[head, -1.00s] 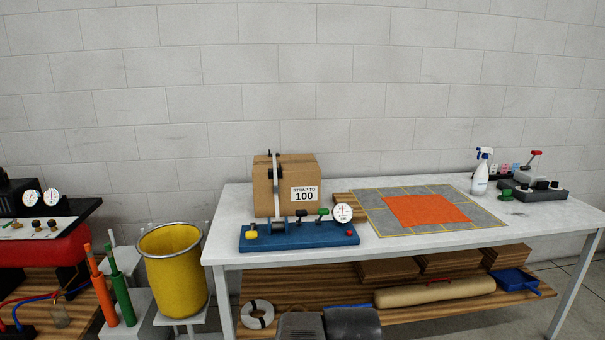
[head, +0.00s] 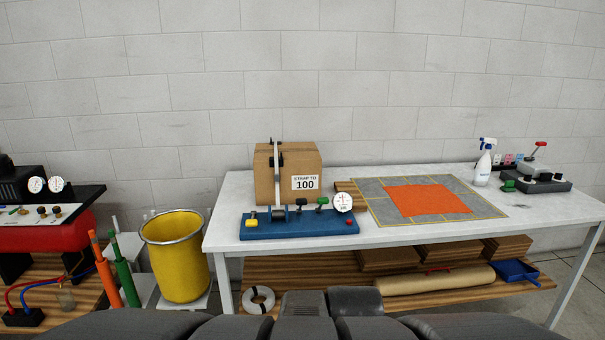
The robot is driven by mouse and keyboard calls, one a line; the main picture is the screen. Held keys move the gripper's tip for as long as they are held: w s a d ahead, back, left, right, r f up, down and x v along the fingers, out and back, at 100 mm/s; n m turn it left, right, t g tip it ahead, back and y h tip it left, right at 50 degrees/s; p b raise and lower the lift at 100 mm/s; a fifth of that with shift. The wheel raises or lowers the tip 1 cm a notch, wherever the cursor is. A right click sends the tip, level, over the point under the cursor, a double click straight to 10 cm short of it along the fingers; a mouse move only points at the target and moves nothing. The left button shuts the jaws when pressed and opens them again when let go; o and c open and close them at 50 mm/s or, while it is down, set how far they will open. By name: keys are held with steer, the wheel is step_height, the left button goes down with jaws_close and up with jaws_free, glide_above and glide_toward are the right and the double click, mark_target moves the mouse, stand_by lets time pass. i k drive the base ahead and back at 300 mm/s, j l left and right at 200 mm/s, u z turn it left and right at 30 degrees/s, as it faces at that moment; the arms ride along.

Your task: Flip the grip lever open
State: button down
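A blue strapping tool (head: 300,228) lies on the white table in front of a cardboard box (head: 264,191) labelled "STRAP TO 100". It carries a yellow knob (head: 251,213), a black-topped handle (head: 301,203), a green-topped handle (head: 322,201), a red button (head: 349,223) and a round white dial (head: 343,202). A strap (head: 276,188) runs up the front of the box. I cannot tell which handle is the grip lever, or whether it is open. My gripper is not in view; only dark grey parts of my own body show along the bottom edge.
The white table (head: 412,238) also bears a grey mat with an orange sheet (head: 428,199), a spray bottle (head: 483,164) and a grey device (head: 540,180) at right. A yellow bin (head: 178,260) stands left of the table. The lower shelf holds boards and a roll (head: 437,281).

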mark_target(250, 223)
steer(key=i+j+u, duration=0.15)
steer(key=i+j, duration=1.25)
steer(key=i, duration=0.15)
